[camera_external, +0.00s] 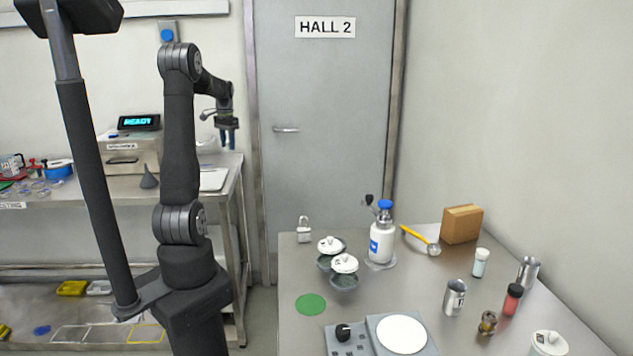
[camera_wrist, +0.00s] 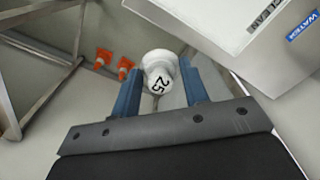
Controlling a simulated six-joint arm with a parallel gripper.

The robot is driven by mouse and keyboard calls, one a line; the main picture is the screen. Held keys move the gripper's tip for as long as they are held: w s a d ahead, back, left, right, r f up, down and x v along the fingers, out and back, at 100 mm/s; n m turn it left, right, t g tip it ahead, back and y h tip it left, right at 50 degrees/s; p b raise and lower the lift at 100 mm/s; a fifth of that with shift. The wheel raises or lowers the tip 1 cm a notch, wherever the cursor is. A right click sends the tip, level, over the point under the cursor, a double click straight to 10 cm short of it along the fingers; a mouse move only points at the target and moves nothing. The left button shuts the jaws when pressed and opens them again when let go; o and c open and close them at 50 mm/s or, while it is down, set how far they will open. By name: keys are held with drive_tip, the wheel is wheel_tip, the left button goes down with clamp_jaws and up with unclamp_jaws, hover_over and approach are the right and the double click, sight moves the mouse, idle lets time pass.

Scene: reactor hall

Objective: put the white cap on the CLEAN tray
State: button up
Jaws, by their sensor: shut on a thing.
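My gripper (camera_wrist: 160,88) has its two blue fingers on either side of a white rounded cap (camera_wrist: 159,70) marked 25, and is shut on it. In the external view my gripper (camera_external: 228,135) hangs in the air above the right end of the steel side bench; the cap cannot be made out there. The wrist view shows the word CLEAN on a pale surface (camera_wrist: 215,25) at the upper right, apart from the cap. A pale flat tray (camera_external: 213,180) lies on the bench below my gripper in the external view; its label is not readable.
A blue WATER label (camera_wrist: 302,27) is near the CLEAN lettering. Orange cones (camera_wrist: 125,65) stand on the floor below. The bench also holds a box with a READY display (camera_external: 138,123) and a grey funnel (camera_external: 149,177). The right table (camera_external: 400,290) carries bottles, lidded dishes and cups.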

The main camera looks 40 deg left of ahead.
drive_tip(key=f, duration=0.4)
drive_tip(key=shift+s+a+f, duration=0.1)
drive_tip(key=shift+a+f, duration=0.05)
drive_tip(key=shift+a, duration=0.1)
hover_over(210, 180)
drive_tip(key=f, duration=0.6)
drive_tip(key=shift+d+f, duration=0.25)
drive_tip(key=shift+f, duration=2.15)
drive_tip(key=shift+f, duration=0.1)
drive_tip(key=o, duration=1)
drive_tip(key=shift+c, duration=0.2)
wheel_tip(210, 180, up, 12)
